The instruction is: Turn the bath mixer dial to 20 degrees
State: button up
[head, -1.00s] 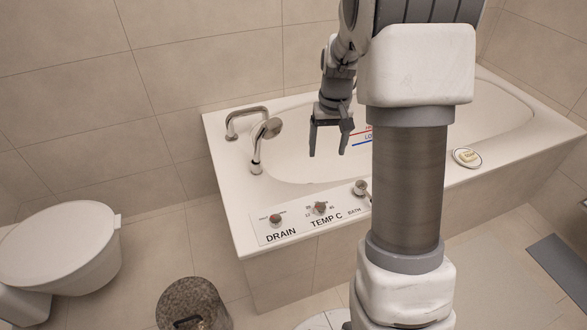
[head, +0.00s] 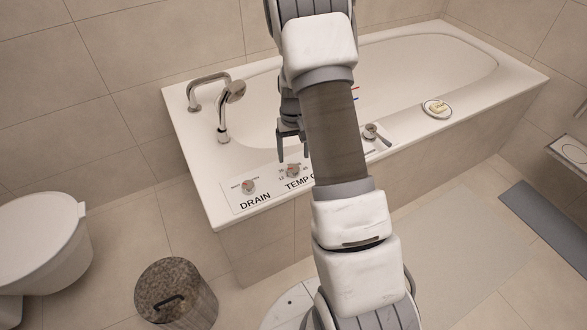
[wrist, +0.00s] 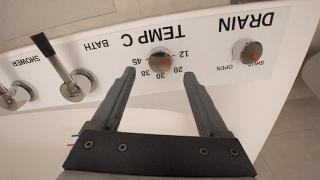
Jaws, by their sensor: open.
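The TEMP C dial (wrist: 160,60) is a round metal knob with a red mark, on the tub's white label panel. The dial also shows in the head view (head: 292,171). My gripper (wrist: 160,82) is open, with one finger on either side of the dial in the wrist view. Whether the fingers touch it, I cannot tell. In the head view my gripper (head: 292,157) hangs just above the panel, partly behind my arm.
The DRAIN knob (wrist: 247,52) sits beside the dial, and the BATH lever (wrist: 75,85) and SHOWER lever (wrist: 18,95) on its other side. A hand shower (head: 223,125) stands on the bathtub (head: 200,185) rim. A bin (head: 175,290) and toilet (head: 40,235) stand at left.

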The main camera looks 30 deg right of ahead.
aim_at(294, 168)
notch_tip(294, 168, down, 6)
jog(key=shift+r+b, duration=0.25)
jog(key=shift+b, duration=0.4)
grip_shut()
